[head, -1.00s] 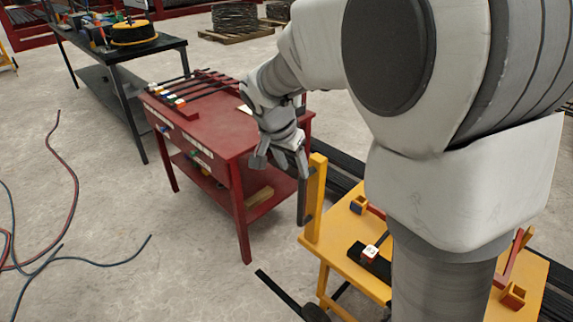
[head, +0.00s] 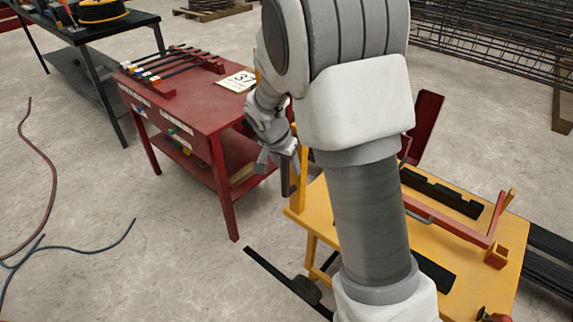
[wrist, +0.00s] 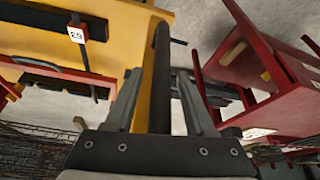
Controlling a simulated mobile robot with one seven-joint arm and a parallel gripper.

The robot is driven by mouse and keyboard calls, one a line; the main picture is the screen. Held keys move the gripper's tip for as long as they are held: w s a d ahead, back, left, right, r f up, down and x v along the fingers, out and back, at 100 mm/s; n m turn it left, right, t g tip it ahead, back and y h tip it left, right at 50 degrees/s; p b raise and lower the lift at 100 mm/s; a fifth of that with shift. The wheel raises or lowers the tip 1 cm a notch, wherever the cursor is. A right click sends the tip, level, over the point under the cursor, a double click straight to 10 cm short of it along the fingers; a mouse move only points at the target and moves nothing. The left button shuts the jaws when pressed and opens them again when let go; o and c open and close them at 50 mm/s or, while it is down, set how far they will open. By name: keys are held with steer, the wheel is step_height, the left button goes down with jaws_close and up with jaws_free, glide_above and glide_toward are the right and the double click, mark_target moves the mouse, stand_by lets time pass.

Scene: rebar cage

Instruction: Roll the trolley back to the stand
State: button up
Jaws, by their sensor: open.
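The yellow trolley (head: 318,210) stands at the lower right in the head view, partly hidden behind my arm. A dark upright handle bar (wrist: 161,60) runs beside its yellow post (head: 304,165). My gripper (head: 279,168) is at this bar; in the wrist view its open fingers (wrist: 158,78) stand either side of the bar. I cannot tell whether they touch it. The trolley's yellow top also fills the upper left of the wrist view (wrist: 125,50). I cannot tell which piece is the stand; a red table (head: 195,100) stands just left of the trolley.
The red table carries several dark bars (head: 180,68) and a card marked 37 (head: 237,81). A dark workbench (head: 120,22) stands at the upper left. Loose cables (head: 85,250) lie on the left floor. Mesh cages (head: 490,45) stand at the upper right.

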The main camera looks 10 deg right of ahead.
jaws_close()
stand_by(1.4)
